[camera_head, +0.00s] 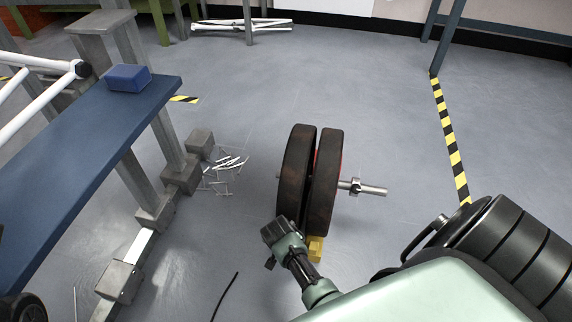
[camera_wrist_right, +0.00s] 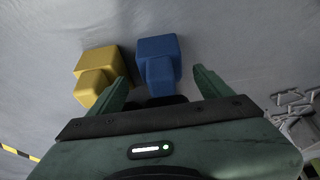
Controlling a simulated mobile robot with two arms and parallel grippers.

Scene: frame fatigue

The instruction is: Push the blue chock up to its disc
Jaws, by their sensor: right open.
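Two dark round discs (camera_head: 297,180) (camera_head: 325,185) stand upright side by side on a metal axle (camera_head: 362,188) on the floor. A yellow chock (camera_head: 315,249) sits at the near foot of the discs; it also shows in the right wrist view (camera_wrist_right: 96,72). The blue chock (camera_wrist_right: 157,62) lies on the floor right of the yellow one, just ahead of and between my open right fingers (camera_wrist_right: 159,78). In the head view my right gripper (camera_head: 275,236) is low beside the discs' near side and hides the blue chock. Contact cannot be told.
A blue bench (camera_head: 85,150) on grey legs stands at left, with a blue block (camera_head: 128,78) on top. Thin white sticks (camera_head: 225,168) lie between it and the discs. A striped floor line (camera_head: 451,140) runs at right. Floor behind the discs is clear.

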